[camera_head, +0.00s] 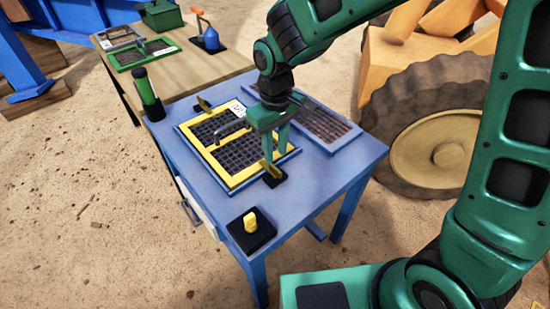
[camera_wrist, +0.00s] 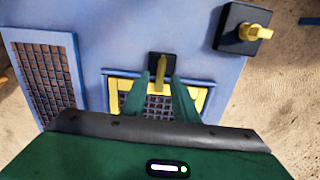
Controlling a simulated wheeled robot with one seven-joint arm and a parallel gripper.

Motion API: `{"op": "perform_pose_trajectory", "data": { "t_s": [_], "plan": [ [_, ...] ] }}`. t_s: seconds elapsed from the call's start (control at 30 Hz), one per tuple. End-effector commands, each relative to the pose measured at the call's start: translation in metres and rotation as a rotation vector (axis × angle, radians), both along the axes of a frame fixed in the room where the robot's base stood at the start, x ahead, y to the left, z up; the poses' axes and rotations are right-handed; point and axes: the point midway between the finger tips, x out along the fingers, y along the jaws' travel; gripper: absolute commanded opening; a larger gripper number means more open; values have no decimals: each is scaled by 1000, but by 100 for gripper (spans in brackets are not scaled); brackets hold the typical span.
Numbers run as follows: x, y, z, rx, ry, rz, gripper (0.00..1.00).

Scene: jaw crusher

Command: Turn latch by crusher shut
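A yellow-framed screen (camera_head: 238,176) with dark mesh lies on the blue table. A yellow latch (camera_head: 270,167) on a black base is at its near edge. In the wrist view this latch (camera_wrist: 161,70) points straight across toward the yellow frame (camera_wrist: 113,95), its tip appearing to overlap the frame edge. A second yellow latch (camera_head: 204,104) is at the far edge. My gripper (camera_head: 273,147) points down above the near latch. In the wrist view my gripper (camera_wrist: 158,82) is open, with one finger on each side of the latch; contact cannot be told.
A yellow knob on a black base (camera_head: 250,222) stands at the near table corner. A large wheel (camera_head: 430,140) is right of the table.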

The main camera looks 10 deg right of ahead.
Motion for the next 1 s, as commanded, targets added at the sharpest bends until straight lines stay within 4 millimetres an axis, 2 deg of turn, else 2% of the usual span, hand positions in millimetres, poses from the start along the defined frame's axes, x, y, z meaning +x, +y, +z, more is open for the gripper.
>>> {"op": "perform_pose_trajectory", "data": {
  "t_s": [0.1,0.3,0.87,0.93,1.0],
  "plan": [
    [2,0,22,1,-4,-1,27],
    [2,0,44,1,-3,-1,27],
    [2,0,50,0,-1,-1,27],
    [2,-4,51,-1,-2,-10,27],
    [4,-18,54,-6,-6,-38,27]
  ]
}}
